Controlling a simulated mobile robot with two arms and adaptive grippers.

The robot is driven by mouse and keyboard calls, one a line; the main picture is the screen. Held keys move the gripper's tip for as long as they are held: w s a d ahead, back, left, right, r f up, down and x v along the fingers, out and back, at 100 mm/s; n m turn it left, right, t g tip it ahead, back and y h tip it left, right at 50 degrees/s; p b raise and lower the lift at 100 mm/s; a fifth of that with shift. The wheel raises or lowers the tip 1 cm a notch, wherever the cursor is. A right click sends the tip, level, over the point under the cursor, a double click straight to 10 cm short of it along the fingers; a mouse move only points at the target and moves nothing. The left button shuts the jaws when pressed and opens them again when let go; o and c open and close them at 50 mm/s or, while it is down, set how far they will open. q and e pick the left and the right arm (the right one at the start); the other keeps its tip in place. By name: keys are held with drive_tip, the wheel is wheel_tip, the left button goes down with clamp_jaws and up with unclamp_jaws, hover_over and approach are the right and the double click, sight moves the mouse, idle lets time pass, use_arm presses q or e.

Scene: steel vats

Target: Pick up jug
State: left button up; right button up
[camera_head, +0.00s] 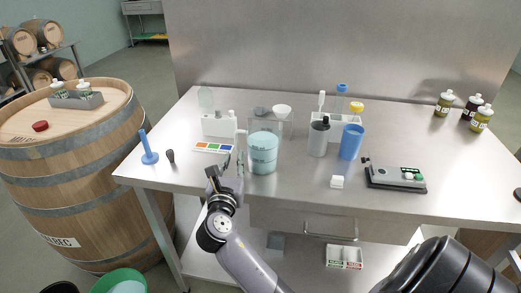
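The jug (263,152) is a clear vessel holding light blue liquid, with a pale handle on its left side. It stands upright on the steel table near the front edge, left of the middle.
On the steel table (300,190), a grey bottle (319,137) and a blue cup (351,142) stand right of the jug. A colour card (213,147) and a blue stand (148,148) are to the left. A grey device (396,176) sits front right.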

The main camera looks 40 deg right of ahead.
sight(236, 146)
drive_tip(key=x, duration=0.7)
drive_tip(key=shift+w+r+p, duration=0.15)
drive_tip(key=shift+p, duration=0.15)
drive_tip(key=shift+c, duration=0.2)
clamp_jaws()
idle(0.3)
drive_tip(key=shift+r, duration=0.15)
